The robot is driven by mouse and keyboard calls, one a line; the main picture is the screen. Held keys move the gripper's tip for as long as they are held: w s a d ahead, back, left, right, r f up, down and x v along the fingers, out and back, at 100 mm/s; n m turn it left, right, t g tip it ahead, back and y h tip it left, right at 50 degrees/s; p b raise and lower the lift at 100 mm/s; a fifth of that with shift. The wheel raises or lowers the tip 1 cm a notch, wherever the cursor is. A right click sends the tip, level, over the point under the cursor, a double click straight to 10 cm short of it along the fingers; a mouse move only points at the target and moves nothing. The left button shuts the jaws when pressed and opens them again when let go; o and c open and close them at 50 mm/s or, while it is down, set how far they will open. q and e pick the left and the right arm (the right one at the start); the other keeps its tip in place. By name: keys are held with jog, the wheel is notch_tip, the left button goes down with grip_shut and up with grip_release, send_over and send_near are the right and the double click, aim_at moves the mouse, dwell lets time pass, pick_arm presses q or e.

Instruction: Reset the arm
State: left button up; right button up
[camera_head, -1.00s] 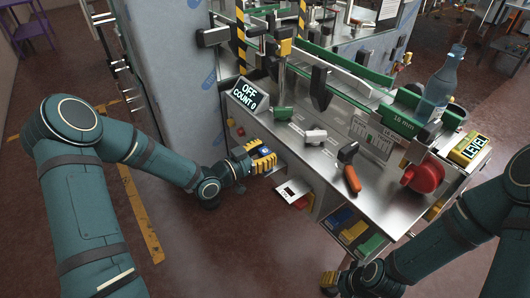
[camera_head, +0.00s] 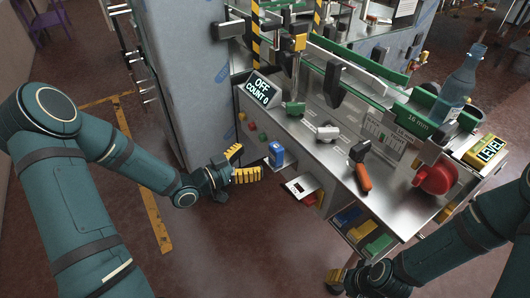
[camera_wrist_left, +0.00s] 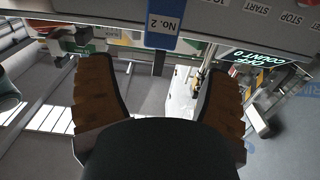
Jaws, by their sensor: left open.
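My left gripper (camera_head: 250,162) is in front of the machine's front panel, its yellow-padded fingers spread and empty. In the left wrist view the open fingers (camera_wrist_left: 155,70) stand wide apart with nothing between them. A blue piece (camera_head: 276,154) is at the front panel, just right of the left gripper and apart from it. In the wrist view this blue piece (camera_wrist_left: 163,28) reads "No. 2" and lies beyond the fingertips. My right gripper (camera_head: 336,277) is low by the bench's lower shelf; its finger opening is unclear.
A display (camera_head: 257,90) reads "OFF COUNT 0". A grey pillar (camera_head: 190,75) stands behind the left arm. The floor (camera_head: 220,245) before the bench is clear.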

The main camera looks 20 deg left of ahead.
pick_arm(q)
jog(key=shift+v, duration=1.55)
jog(key=s+d+f+n+g+y, duration=0.1)
jog(key=d+f+n+g+y, duration=0.4)
jog(key=d+f, duration=0.55)
jog(key=s+d+f+n+g+y, duration=0.2)
jog(key=s+d+f+n+g, duration=0.2)
jog(key=s+f+g, duration=0.3)
jog(key=s+f, duration=0.3)
jog(key=s, duration=0.3)
jog(key=shift+g, duration=0.3)
